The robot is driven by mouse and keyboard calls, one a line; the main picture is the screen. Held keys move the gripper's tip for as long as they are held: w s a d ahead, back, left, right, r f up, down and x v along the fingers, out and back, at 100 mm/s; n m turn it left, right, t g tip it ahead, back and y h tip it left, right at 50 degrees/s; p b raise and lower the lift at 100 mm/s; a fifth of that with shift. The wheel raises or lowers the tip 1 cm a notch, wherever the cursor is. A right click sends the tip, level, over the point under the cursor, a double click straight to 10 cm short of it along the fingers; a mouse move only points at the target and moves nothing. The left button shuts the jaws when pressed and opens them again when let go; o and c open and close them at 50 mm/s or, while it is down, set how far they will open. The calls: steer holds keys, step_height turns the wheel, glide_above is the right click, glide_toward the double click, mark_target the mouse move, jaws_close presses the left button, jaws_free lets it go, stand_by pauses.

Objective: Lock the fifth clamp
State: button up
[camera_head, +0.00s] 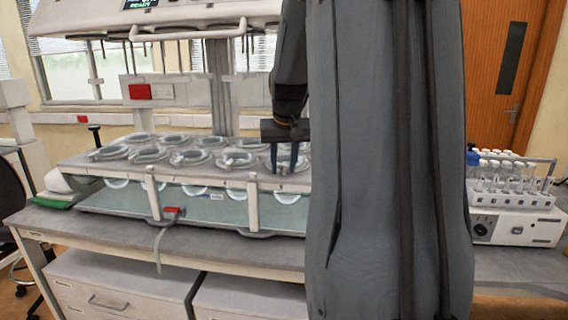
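The dissolution bath (95,163) stands on the bench with two rows of round vessel lids on its pale top plate. The front row runs from a lid at the left (108,153) to the fifth, rightmost lid (300,167). My gripper (284,170) points down over this fifth lid. Its two dark fingers are apart with a gap between them, and I see nothing held. The tips are at or just above the lid; contact cannot be told. The fifth clamp is too small and partly hidden by the fingers, so its state is unclear.
The raised head of the machine (190,18), with thin shafts below it, hangs over the bath. A rack of tubes (510,185) stands on a white device at the right. A grey hose (160,240) hangs over the bench's front edge. My arm hides the right middle.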

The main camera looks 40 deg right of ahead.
steer(key=shift+f, duration=0.15)
jaws_close()
steer(key=shift+w+m, duration=0.1)
steer(key=shift+m, duration=0.2)
steer(key=m+b, duration=0.1)
steer(key=m+h+b, duration=0.1)
steer(key=m+g+b, duration=0.1)
steer(key=m, duration=0.1)
steer(key=shift+w+a+b, duration=0.2)
steer(key=shift+w+b, duration=0.1)
steer(key=shift+b, duration=0.05)
steer(key=shift+w+m+g+h+b, duration=0.1)
steer(key=shift+m+g+h+b, duration=0.5)
steer(key=shift+m+b, duration=1.15)
steer(key=shift+m, duration=0.35)
